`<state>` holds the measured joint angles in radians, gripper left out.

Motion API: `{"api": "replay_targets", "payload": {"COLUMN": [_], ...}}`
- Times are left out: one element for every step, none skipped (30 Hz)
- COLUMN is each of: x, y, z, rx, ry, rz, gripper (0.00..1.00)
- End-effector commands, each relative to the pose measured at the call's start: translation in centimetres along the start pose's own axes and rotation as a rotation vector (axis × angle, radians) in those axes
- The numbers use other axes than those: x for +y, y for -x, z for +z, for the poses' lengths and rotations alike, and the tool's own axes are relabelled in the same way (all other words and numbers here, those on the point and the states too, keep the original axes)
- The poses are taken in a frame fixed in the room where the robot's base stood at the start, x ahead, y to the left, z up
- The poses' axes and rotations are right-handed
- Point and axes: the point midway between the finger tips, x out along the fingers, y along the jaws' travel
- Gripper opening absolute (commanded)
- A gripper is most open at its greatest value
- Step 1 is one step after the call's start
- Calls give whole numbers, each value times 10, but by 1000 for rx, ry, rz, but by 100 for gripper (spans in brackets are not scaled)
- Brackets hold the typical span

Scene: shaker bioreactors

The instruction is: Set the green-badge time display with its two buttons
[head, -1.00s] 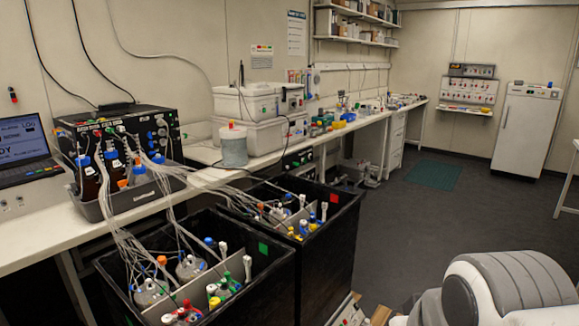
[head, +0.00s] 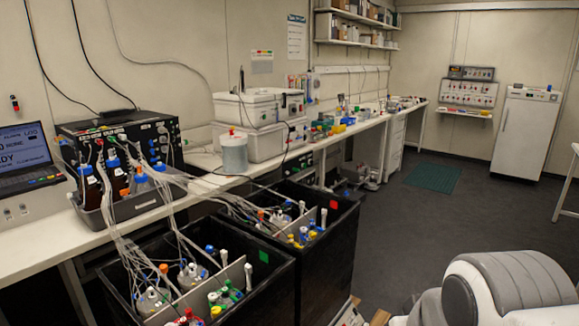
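A small green badge (head: 263,256) is on the inner wall of the near black bin (head: 255,295), which holds vessels with coloured caps and many tubes. I cannot make out a time display or its two buttons beside this badge. A black control unit (head: 160,127) with knobs and tube ports stands on the bench behind the bins. A smaller dark unit with small lights (head: 297,164) sits below the bench top behind the far bin; its details are too small to read. My gripper is not in view; a grey and white part of my own body fills the lower right.
The far black bin (head: 343,240) bears a red badge (head: 333,204). A laptop (head: 25,160) and a tray of bottles (head: 140,203) are on the long bench. White boxes (head: 250,143) stand farther along. The dark floor (head: 420,225) to the right is open, with a green mat (head: 433,178).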

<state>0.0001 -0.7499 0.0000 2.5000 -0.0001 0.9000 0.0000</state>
Motion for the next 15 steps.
{"api": "replay_targets", "payload": {"x": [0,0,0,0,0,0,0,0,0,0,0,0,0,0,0], "y": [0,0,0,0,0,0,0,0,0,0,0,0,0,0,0], "z": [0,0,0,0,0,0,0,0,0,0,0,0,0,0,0], "rx": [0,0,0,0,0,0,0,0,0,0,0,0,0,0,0], "ry": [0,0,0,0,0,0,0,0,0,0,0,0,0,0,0], "rz": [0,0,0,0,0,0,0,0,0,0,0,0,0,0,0], "gripper": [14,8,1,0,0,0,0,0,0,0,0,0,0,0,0]}}
